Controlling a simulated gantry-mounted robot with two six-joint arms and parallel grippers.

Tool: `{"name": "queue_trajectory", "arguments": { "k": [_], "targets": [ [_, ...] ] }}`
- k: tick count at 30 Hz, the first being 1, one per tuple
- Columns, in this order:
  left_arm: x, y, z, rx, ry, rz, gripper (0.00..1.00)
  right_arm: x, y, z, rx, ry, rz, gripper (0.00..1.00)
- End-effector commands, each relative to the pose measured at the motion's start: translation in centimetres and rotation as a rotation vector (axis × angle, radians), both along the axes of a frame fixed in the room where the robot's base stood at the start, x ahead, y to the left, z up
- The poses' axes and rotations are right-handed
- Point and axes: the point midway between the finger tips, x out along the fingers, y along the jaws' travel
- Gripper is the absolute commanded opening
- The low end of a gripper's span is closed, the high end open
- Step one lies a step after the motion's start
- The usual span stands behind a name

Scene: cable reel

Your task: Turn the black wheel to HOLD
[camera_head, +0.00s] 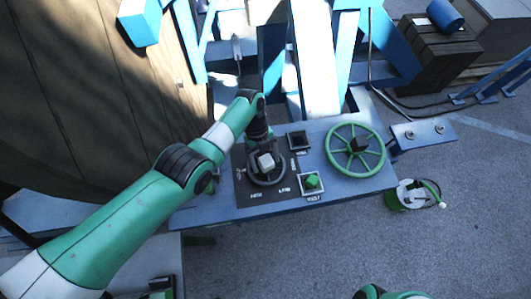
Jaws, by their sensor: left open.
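The black wheel (267,181) lies on a dark plate (243,202) on the blue control panel. A pale block shows at its middle. Small white labels stand around it, too small to read for sure. My left gripper (262,148) reaches down over the far side of the wheel, close to the pale block. It is open; its fingers are dark and small, and I cannot tell if they touch the wheel. The arm hides part of the panel's left side. My right gripper is not in view; only a green part of my body shows at the bottom edge.
A larger green handwheel (335,167) stands right of the black wheel. A green button (312,181) and a dark square fitting (298,141) lie between them. A big wooden reel (75,90) fills the upper left. A green bucket (405,197) stands on the floor at right.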

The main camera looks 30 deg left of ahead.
Motion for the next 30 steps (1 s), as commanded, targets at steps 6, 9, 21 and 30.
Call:
{"name": "queue_trajectory", "arguments": {
  "k": [6,9,21,30],
  "targets": [
    [0.5,0.8,2.4,0.001,-0.003,0.002,0.85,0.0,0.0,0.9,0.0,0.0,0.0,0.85],
    [1.0,1.6,4.6,0.001,-0.004,0.002,0.85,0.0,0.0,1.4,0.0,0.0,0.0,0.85],
    [2.1,3.9,10.6,0.0,-0.001,0.0,0.85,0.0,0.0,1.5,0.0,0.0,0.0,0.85],
    [2.1,3.9,10.7,0.0,0.0,0.0,0.85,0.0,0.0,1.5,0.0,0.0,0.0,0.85]
  ]
}}
